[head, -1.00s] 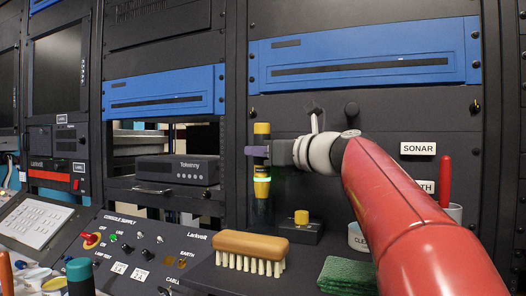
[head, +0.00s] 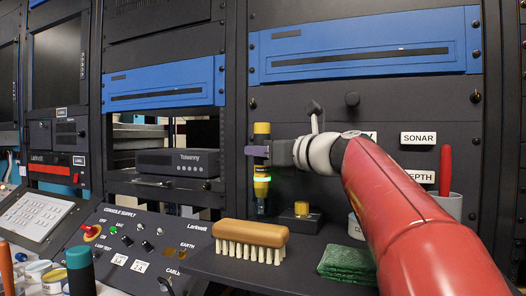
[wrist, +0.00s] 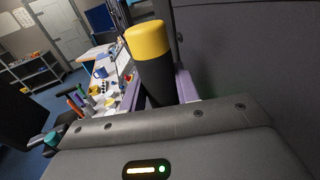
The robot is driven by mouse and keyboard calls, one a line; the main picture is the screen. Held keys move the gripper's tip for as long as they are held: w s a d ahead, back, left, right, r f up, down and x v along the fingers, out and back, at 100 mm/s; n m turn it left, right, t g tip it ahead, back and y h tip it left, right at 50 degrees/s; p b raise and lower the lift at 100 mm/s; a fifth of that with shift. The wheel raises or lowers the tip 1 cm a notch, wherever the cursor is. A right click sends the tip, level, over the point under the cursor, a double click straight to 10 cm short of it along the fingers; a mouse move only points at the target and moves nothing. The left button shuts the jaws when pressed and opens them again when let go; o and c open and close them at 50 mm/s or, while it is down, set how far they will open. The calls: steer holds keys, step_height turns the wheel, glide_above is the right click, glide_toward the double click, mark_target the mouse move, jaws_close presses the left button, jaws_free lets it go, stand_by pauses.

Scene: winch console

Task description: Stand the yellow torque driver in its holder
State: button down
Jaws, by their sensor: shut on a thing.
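The yellow torque driver (head: 262,180) has yellow and black bands and a green lit ring. It hangs upright in my gripper (head: 256,151), whose purple fingers are shut around its black upper part. In the wrist view the driver's yellow cap (wrist: 148,40) rises above the purple fingers (wrist: 184,86). In the head view its dark lower tip is hard to make out against the dark panel, and I cannot tell if it touches anything. A low dark block with a yellow knob (head: 301,208) is just right of the tip. I cannot make out the driver's holder for certain.
A wooden brush (head: 250,234) lies in front of the driver on the console ledge. A folded green cloth (head: 346,264) is to its right. A light cup (head: 447,205) with a red-handled tool stands far right. My red arm hides part of the ledge and a labelled tin.

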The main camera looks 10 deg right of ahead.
steer(key=shift+f, duration=0.1)
steer(key=shift+f+b, duration=0.35)
steer(key=shift+f, duration=0.15)
steer(key=c, duration=1)
jaws_free()
steer(key=shift+o, duration=0.2)
